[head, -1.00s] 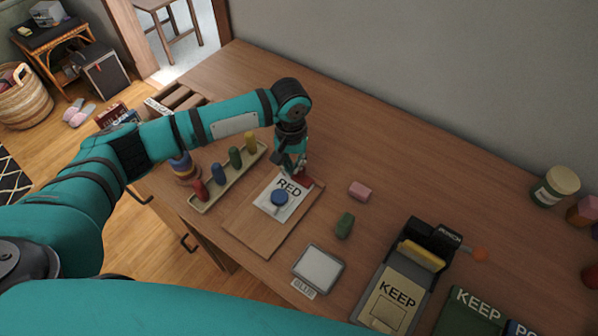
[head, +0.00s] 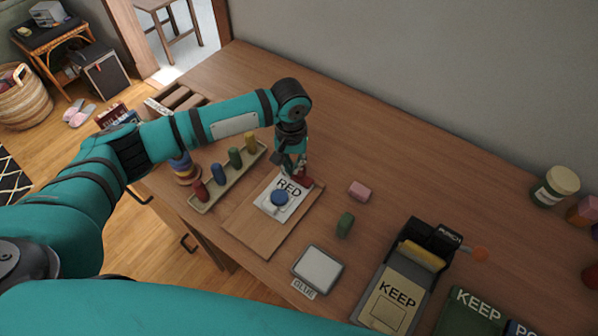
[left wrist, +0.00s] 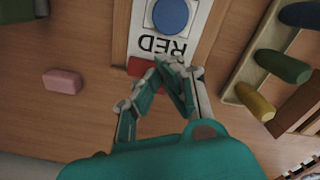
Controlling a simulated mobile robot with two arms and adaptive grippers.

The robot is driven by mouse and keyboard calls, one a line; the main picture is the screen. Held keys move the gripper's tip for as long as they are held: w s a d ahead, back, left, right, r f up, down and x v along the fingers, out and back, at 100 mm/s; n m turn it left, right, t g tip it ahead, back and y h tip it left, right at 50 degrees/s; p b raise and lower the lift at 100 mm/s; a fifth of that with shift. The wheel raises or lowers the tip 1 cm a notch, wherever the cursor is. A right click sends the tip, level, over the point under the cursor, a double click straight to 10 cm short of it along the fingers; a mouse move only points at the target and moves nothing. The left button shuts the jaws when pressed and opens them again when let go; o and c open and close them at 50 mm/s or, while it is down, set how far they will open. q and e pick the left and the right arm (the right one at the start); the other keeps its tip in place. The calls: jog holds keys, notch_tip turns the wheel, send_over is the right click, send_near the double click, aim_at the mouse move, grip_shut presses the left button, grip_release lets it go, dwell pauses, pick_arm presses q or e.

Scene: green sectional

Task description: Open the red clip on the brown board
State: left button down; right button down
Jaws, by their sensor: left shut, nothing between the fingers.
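The brown board (head: 262,236) lies on the desk and carries a white sheet (head: 270,206) marked RED with a blue round piece (head: 279,199) on it. The red clip (head: 306,181) is at the board's far end, at the top of the sheet. It also shows in the left wrist view (left wrist: 139,67), partly hidden by my fingers. My left gripper (head: 291,168) is right at the clip, pointing down, and its fingertips (left wrist: 173,64) are together with nothing between them. Whether they touch the clip I cannot tell. My right gripper is not in view.
A tray (head: 230,180) of several coloured pegs stands left of the board. A pink block (head: 359,190) and a green block (head: 345,224) lie to its right.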

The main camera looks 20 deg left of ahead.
pick_arm(q)
jog(key=shift+f, duration=0.25)
jog(key=shift+f, duration=0.75)
jog(key=shift+f, duration=0.1)
jog(key=shift+w+d+b, duration=0.25)
jog(key=shift+w+b, duration=0.05)
jog(key=shift+w, duration=0.5)
jog(key=shift+s+a+r+p, duration=0.15)
jog(key=shift+s+r+p, duration=0.25)
jog(key=shift+p, duration=0.4)
jog(key=shift+s+a+r+p, duration=0.15)
jog(key=shift+s+p, duration=0.3)
jog(key=shift+p, duration=0.35)
notch_tip(320, 180, up, 6)
jog(key=p, duration=0.8)
